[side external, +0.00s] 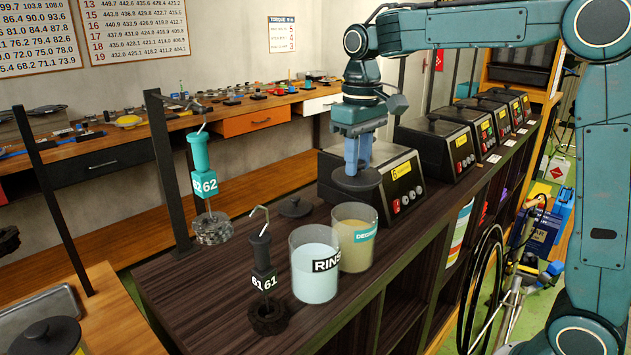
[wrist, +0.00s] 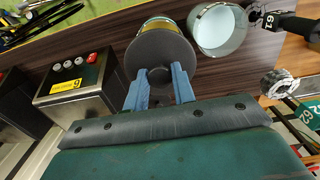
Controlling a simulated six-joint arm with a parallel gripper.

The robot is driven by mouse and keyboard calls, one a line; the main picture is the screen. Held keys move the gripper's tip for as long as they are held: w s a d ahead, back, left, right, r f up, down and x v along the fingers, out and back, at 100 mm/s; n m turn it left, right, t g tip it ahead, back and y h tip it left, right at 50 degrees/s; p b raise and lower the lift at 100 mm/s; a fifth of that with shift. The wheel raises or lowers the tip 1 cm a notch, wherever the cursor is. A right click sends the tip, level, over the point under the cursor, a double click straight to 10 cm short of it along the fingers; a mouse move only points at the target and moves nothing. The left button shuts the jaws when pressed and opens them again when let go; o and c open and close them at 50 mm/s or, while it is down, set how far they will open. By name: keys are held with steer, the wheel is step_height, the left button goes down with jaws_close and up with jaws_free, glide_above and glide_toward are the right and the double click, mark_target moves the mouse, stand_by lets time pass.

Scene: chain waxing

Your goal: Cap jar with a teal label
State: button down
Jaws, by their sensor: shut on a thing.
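The jar with a teal label (side external: 356,255) holds a yellowish liquid and stands uncapped on the dark wood bench top. My gripper (side external: 357,168) is shut on the knob of a dark round lid (side external: 357,181) and holds it level above that jar, with a gap between them. In the wrist view the lid (wrist: 160,50) sits between the blue fingers (wrist: 160,88) and covers most of the jar, whose rim (wrist: 160,20) shows behind it. A second dark lid (side external: 295,207) lies on the bench behind the jars.
The RINSE jar (side external: 314,276) stands open close beside the teal-labelled jar. A black 61 holder (side external: 263,270) and a hanging teal 62 holder (side external: 201,170) are to the left. A heater box numbered 6 (side external: 400,180) stands right behind the lid.

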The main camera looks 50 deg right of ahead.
steer(key=shift+f, duration=0.45)
steer(key=shift+f, duration=0.25)
step_height(320, 180, down, 6)
stand_by(0.9)
stand_by(0.5)
steer(key=c, duration=1.1)
jaws_free()
step_height(320, 180, up, 14)
steer(key=shift+f, duration=0.15)
